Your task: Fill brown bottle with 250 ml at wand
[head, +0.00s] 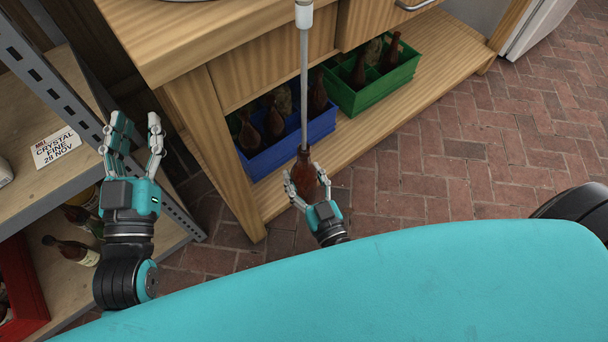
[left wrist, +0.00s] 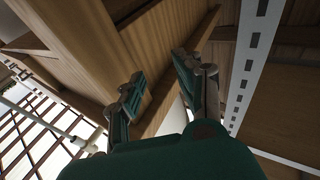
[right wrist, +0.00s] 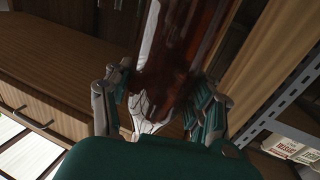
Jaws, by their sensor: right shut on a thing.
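The brown bottle (head: 305,172) stands upright between the fingers of my right gripper (head: 308,188), which is shut on it. In the right wrist view the bottle (right wrist: 180,60) fills the upper middle, with the gripper (right wrist: 160,105) around it. The wand (head: 304,80) is a thin grey tube hanging from a white fitting above. Its lower end meets the bottle's mouth and appears to go into the neck; the tip and the liquid level cannot be made out. My left gripper (head: 133,145) is raised, open and empty, near the shelf; it also shows in the left wrist view (left wrist: 160,85).
A blue crate (head: 290,145) and a green crate (head: 375,92), both holding brown bottles, stand on the bench's lower shelf. A metal shelf (head: 60,75) with a "Crystal Fine 28 Nov" label (head: 56,147) stands at left, with bottles and a red crate (head: 22,285). Brick floor (head: 440,170) is clear at right.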

